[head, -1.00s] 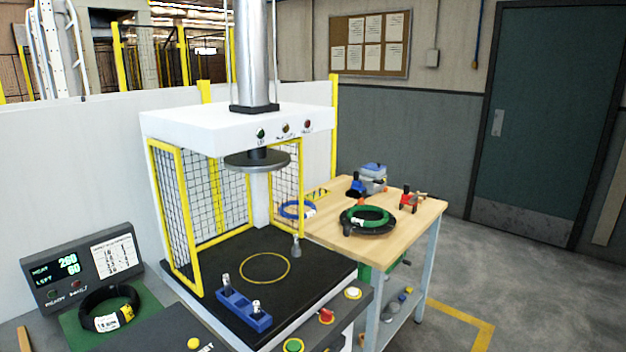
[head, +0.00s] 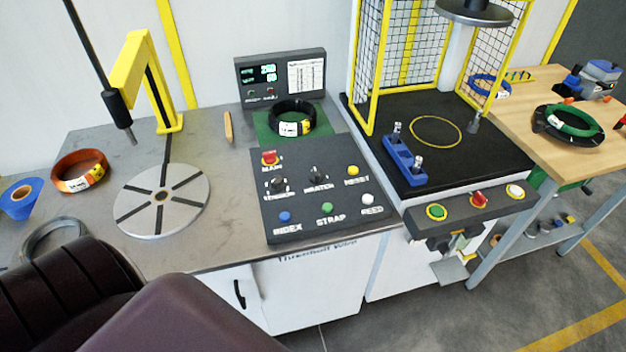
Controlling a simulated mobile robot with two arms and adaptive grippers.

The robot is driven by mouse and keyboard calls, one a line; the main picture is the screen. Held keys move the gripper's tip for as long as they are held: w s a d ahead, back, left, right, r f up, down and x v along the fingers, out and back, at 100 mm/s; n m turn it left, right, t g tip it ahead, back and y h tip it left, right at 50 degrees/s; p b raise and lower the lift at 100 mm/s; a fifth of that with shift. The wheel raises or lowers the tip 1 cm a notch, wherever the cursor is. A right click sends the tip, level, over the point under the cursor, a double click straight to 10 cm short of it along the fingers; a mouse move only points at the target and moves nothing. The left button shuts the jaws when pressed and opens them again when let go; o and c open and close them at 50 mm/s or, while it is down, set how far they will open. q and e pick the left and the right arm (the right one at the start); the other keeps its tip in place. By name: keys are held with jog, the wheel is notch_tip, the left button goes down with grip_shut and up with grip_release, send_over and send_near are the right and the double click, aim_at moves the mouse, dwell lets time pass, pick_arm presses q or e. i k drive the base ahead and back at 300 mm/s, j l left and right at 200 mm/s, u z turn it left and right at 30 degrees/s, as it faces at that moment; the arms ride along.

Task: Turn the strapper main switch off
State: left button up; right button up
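The strapper main switch (head: 270,158) is a red knob on a yellow base, labelled MAIN, at the top left of the dark control panel (head: 325,235) in the head view. Its on or off position is too small to tell. The panel lies on the grey bench top and also carries TENSION and heater knobs and RESET, FEED, STRAP and INDEX buttons. The display box (head: 281,76) behind it is lit with green digits. Neither of my grippers is in view.
A black coil (head: 292,128) lies on a green mat behind the panel. A slotted turntable (head: 162,203), a yellow arm (head: 130,72), an orange coil (head: 80,171) and a blue spool (head: 20,199) are to the left. A yellow-framed press stands right.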

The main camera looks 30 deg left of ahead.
aim_at(269, 158)
jog(key=u, duration=1.4)
